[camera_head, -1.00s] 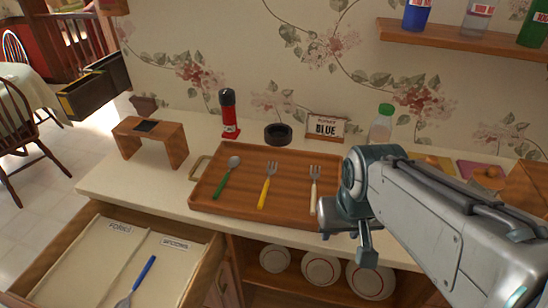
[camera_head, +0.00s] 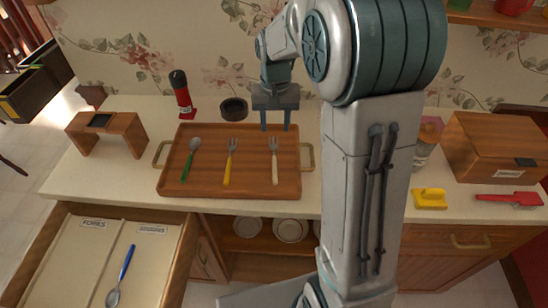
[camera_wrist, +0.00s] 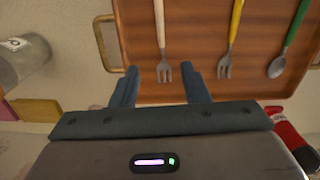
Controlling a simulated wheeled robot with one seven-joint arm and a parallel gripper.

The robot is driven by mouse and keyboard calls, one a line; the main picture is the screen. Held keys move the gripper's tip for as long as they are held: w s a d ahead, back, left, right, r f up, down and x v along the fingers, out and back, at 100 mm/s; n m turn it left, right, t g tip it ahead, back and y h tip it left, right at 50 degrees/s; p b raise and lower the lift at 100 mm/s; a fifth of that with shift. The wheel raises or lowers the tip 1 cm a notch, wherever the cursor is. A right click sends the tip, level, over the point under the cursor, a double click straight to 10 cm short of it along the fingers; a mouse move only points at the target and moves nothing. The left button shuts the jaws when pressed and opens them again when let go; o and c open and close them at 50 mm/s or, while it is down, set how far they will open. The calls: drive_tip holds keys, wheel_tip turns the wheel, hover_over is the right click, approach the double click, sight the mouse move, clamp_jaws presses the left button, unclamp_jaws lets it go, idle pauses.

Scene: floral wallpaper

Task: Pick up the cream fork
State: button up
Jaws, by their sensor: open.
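The cream fork (camera_head: 274,162) lies on the right part of the wooden tray (camera_head: 215,187), with its metal tines toward the wall. My gripper (camera_head: 275,126) hangs over the tray's far edge, close to the fork's tines, with its fingers apart and nothing between them. In the wrist view, the cream fork (camera_wrist: 161,40) points its tines toward the gap between my fingertips (camera_wrist: 162,72). A yellow fork (camera_head: 230,163) lies left of the cream one, and a green spoon (camera_head: 190,160) lies left of that.
An open drawer (camera_head: 78,252) at the lower left has a section labelled forks and holds a blue spoon (camera_head: 121,275). A red-and-black bottle (camera_head: 182,93) and a dark round dish (camera_head: 234,108) stand behind the tray. A wooden box (camera_head: 492,148) stands at the right.

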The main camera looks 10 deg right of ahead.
hover_over(274, 161)
drive_tip(key=f, duration=0.8)
drive_tip(key=shift+w+d+p, duration=0.15)
drive_tip(key=shift+d+p, duration=0.1)
drive_tip(key=shift+p, duration=0.05)
drive_tip(key=shift+a+f+p, duration=0.1)
drive_tip(key=shift+f+p, duration=0.2)
drive_tip(key=shift+f, duration=0.25)
drive_tip(key=shift+s+a+f+p, duration=0.15)
drive_tip(key=shift+f+p, duration=0.25)
drive_tip(key=shift+f, duration=1.7)
clamp_jaws()
